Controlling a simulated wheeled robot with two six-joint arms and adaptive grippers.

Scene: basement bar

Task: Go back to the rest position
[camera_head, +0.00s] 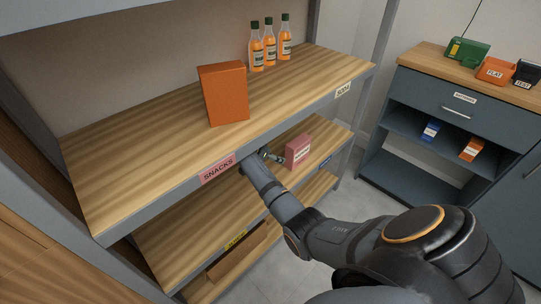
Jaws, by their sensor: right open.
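My right arm comes in from the lower right and reaches left to the shelf unit. My right gripper (272,156) is at the second shelf, just under the front edge of the top shelf. It is small in view and partly hidden by that edge and by my own wrist. A pink box (299,150) stands upright on the second shelf, just right of the gripper's fingertips. The fingers are open and do not hold the box; I cannot tell whether they touch it. My left gripper is not in view.
The top shelf (150,150) bears an orange box (223,94) and three orange bottles (270,46). Its edge has SNACKS (217,169) and SODA labels. A lower shelf holds a brown box (238,254). A dark cabinet (440,110) stands at right. Grey floor lies between.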

